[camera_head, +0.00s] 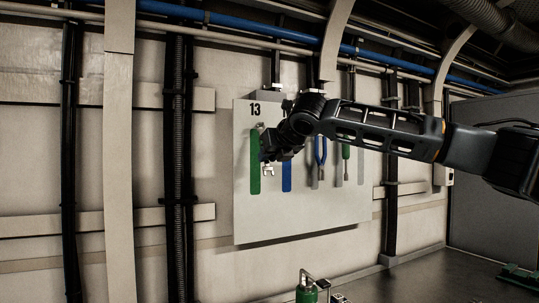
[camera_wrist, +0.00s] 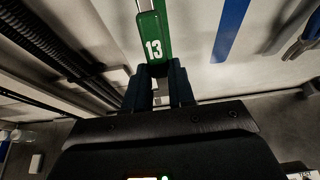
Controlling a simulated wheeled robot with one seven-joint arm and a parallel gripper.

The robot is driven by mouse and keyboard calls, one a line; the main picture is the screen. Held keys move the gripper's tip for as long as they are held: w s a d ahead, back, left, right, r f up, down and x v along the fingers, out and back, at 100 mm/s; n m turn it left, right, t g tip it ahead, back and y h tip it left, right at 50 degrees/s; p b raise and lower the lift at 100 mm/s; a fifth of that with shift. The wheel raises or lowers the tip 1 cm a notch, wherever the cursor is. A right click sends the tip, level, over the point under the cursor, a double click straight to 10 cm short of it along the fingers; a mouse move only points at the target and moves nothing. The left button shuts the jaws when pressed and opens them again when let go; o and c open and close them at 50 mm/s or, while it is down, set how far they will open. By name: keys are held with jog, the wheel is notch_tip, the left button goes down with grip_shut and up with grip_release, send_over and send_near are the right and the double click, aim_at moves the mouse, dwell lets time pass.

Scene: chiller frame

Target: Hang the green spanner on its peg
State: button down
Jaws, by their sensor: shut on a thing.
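The green spanner (camera_wrist: 153,40), marked with a white 13, is between the fingers of my gripper (camera_wrist: 159,78) in the wrist view. My gripper is shut on it, and its bright metal end shows at the top edge of that view. In the head view my gripper (camera_head: 266,156) is in front of the left part of the pale board (camera_head: 330,215). A green strip (camera_head: 255,165) shows there just left of my gripper; I cannot tell if it is painted on the board. The peg for the spanner is not discernible, and my arm covers part of the board below the number 13.
A blue strip (camera_head: 286,178) is right of my gripper on the board. Blue-handled pliers (camera_head: 320,152) and a green-handled tool (camera_head: 346,152) hang further right. Dark pipes (camera_head: 177,150) run up the wall at left.

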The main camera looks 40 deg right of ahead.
jog(key=shift+f, duration=0.15)
jog(key=c, duration=0.9)
grip_release()
jog(key=shift+o, duration=0.2)
jog(key=b+v, duration=0.1)
jog(key=v, duration=0.7)
jog(key=shift+b, duration=0.4)
jog(key=shift+w, duration=0.1)
